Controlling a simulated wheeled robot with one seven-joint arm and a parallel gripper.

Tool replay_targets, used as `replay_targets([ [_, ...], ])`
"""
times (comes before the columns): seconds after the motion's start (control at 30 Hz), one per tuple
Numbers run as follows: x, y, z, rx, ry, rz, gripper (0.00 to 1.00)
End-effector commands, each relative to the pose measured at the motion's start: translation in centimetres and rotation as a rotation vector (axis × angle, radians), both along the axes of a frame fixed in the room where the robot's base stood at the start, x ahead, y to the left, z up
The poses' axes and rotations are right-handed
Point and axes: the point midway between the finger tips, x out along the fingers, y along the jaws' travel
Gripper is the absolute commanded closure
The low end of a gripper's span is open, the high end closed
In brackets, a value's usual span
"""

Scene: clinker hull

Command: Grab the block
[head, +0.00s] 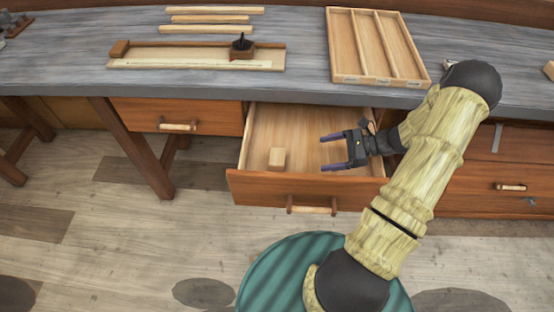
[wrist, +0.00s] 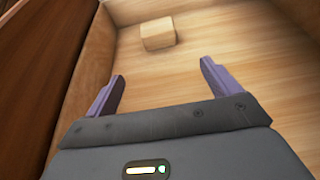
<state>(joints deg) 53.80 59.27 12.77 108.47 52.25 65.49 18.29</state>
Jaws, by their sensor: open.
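A small light wooden block (head: 277,158) lies on the floor of the open drawer (head: 262,190), toward its left side. In the wrist view the block (wrist: 158,34) is ahead of the fingertips, near the top of the picture. My gripper (head: 326,153) is open and empty, over the drawer and to the right of the block in the head view. In the wrist view its two purple fingers (wrist: 160,72) stand wide apart with a gap between them and the block. They do not touch the block.
The grey workbench (head: 310,88) runs above the drawer. On it are a wooden tray with compartments (head: 354,80), a board with a dark tool (head: 200,62), and several wooden strips (head: 210,19). A shut drawer (head: 215,115) is at left. Drawer walls surround the block.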

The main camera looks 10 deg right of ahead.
Motion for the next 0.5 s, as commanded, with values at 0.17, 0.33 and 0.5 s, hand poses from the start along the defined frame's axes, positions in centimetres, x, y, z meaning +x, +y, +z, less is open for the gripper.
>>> replay_targets([
  [0.17,0.9,3.0,-1.2,0.003,0.002,0.003,0.11],
  [0.33,1.8,5.7,-2.4,0.001,0.001,0.004,0.11],
  [0.5,2.5,8.0,-3.4,0.001,0.001,0.004,0.11],
])
